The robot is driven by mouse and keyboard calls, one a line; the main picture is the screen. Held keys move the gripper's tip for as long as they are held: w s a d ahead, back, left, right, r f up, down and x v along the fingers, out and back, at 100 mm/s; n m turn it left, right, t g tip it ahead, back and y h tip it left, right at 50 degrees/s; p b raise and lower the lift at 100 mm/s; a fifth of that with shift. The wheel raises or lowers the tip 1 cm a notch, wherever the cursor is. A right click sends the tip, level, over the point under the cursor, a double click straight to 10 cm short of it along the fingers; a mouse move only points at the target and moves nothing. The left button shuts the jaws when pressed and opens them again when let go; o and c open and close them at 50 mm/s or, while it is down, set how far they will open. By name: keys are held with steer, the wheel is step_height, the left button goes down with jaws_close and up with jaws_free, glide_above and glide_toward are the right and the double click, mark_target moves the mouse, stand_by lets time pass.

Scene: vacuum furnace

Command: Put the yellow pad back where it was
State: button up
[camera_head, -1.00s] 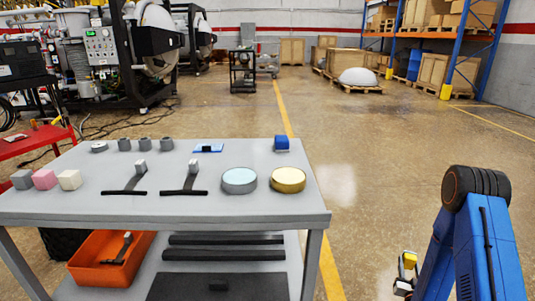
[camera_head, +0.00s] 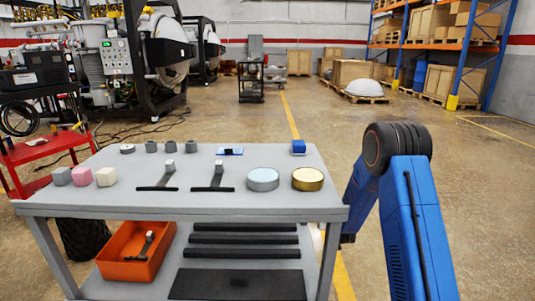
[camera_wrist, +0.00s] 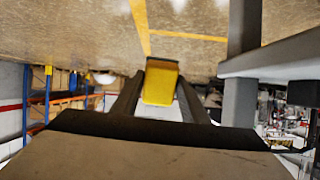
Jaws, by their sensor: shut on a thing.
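The yellow pad (camera_wrist: 161,84) shows in the wrist view as a small yellow block between the two dark fingers of my gripper (camera_wrist: 160,92). My gripper is shut on it and holds it in the air over the floor, beside a grey table leg. In the head view my gripper and the pad are hidden, and only my blue arm shows, right of the grey table (camera_head: 110,204). On the table stand a grey block (camera_head: 62,176), a pink block (camera_head: 81,176) and a cream block (camera_head: 106,177) in a row at the left.
Two black-based tools (camera_head: 213,183), a pale blue round tin (camera_head: 263,180), a gold round tin (camera_head: 308,180) and a small blue block (camera_head: 298,147) are on the table. An orange bin (camera_head: 120,268) sits on the lower shelf. The floor (camera_head: 490,200) at the right is clear.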

steer(key=r+g, duration=0.1)
steer(key=r, duration=0.1)
steer(key=w+r+g, duration=0.1)
steer(key=r, duration=0.2)
steer(key=r+g, duration=0.1)
steer(key=r, duration=0.1)
steer(key=shift+w+r, duration=0.35)
steer(key=shift+w, duration=0.05)
steer(key=shift+c, duration=0.8)
steer(key=shift+s+r+g, duration=0.1)
steer(key=shift+r+g, duration=0.5)
steer(key=shift+r, duration=0.7)
steer(key=shift+r, duration=0.35)
